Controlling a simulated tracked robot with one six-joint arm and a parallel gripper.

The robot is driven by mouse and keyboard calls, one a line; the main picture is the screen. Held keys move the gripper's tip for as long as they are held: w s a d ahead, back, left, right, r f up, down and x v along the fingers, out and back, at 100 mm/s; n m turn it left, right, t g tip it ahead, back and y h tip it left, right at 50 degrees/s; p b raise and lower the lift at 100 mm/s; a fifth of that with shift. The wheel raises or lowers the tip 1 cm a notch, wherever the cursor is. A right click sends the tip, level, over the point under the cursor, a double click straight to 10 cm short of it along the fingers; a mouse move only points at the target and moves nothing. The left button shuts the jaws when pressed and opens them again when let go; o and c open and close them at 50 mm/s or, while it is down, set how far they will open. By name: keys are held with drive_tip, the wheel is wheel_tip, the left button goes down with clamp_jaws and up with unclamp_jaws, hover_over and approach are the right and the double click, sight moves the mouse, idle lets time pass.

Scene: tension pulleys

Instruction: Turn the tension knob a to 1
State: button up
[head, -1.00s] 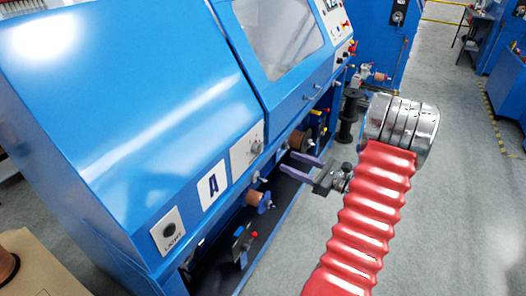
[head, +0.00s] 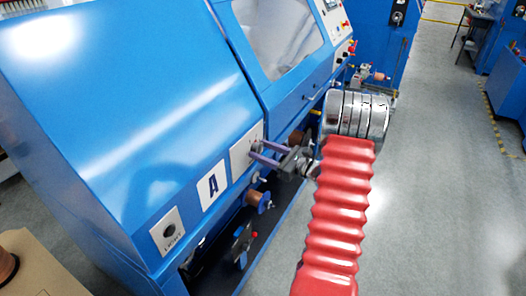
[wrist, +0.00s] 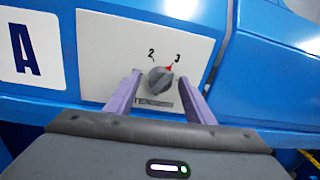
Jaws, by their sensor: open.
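The tension knob (wrist: 160,80) is a small grey dial on a white plate (wrist: 112,50) on the blue machine, right of the letter A sign (wrist: 23,48). Its red mark points up and to the right, near the number 3; the number 2 shows to its upper left. No 1 shows clearly in the wrist view. My gripper (wrist: 158,90) is open, with its purple fingers on either side of the knob. I cannot tell whether they touch it. In the head view my gripper (head: 256,151) is at the white plate (head: 244,152), and its fingers partly hide the knob.
A copper spool (head: 258,200) sticks out below the plate. The LIGHT switch plate (head: 168,231) is at the lower left of the machine front. A windowed blue door (head: 280,45) is above right. The grey floor (head: 430,200) to the right is clear.

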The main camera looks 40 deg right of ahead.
drive_tip(key=shift+c, duration=0.3)
drive_tip(key=c, duration=1)
